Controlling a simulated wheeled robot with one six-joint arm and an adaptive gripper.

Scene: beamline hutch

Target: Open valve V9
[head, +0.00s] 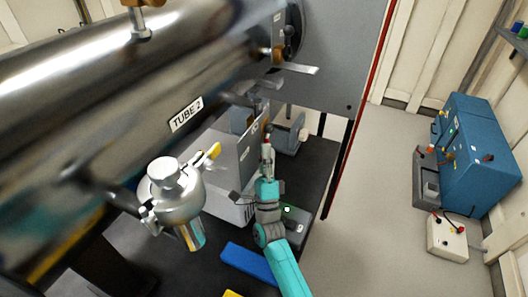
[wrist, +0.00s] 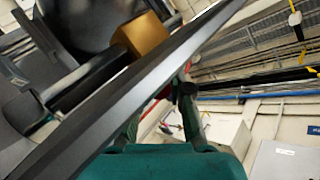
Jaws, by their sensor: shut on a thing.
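My gripper (head: 267,146) is at the end of the teal arm, beside a grey panel near the middle of the head view. Its jaws are shut on a small part with red on it, mostly hidden; a bit of red also shows near the fingers in the wrist view. The gripper's fingers (wrist: 160,108) are partly covered there by a long grey bar (wrist: 150,75). A brass block (wrist: 141,38) sits behind the bar. A flat silver lever (head: 297,68) sticks out at the upper middle of the head view. I cannot read a V9 tag.
A large steel tube labelled TUBE 2 (head: 186,113) fills the upper left. A steel vessel (head: 172,190) hangs below it. A blue case (head: 250,263) lies on the dark surface. A blue cabinet (head: 475,150) and a white box (head: 447,236) stand right. The floor between is clear.

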